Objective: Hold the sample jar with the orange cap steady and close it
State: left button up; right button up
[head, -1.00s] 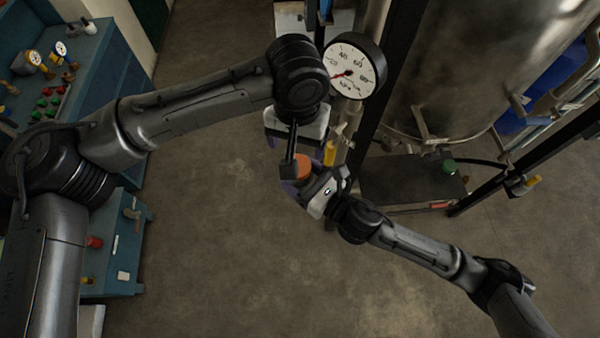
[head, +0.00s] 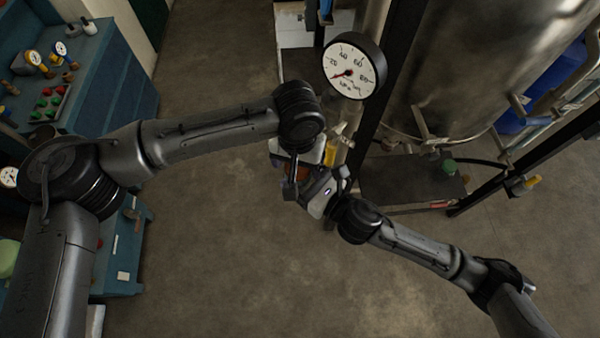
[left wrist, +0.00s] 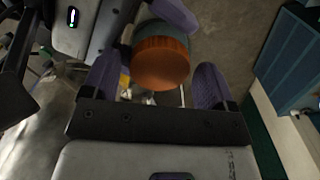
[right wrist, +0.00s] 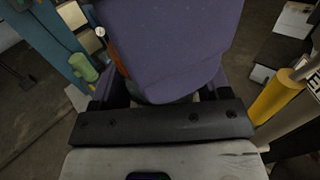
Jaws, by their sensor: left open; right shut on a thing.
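The sample jar's orange cap (left wrist: 160,62) shows large in the left wrist view, with a grey-green strip of the jar (left wrist: 147,32) behind it. My left gripper (left wrist: 156,80) is open, its purple fingers to either side of the cap with gaps between. My right gripper (head: 304,188) is shut on the jar from the side. In the head view the cap (head: 297,172) is dark and mostly hidden by the grippers. A purple finger fills much of the right wrist view, leaving an orange sliver of cap (right wrist: 120,60). How tightly the cap sits cannot be seen.
A pressure gauge (head: 354,66) and a dark post stand just behind the grippers, near a large steel tank (head: 475,60). A yellow-handled fitting (head: 331,152) is close to the right of the grippers. A blue bench (head: 120,70) is at left. The floor between is clear.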

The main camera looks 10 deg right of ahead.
pick_arm(q)
jog(key=shift+f, duration=0.1)
jog(key=c, duration=0.9)
jog(key=m, duration=0.5)
jog(key=shift+c, duration=0.2)
jog(key=o, duration=1.1)
notch_tip(320, 180, up, 12)
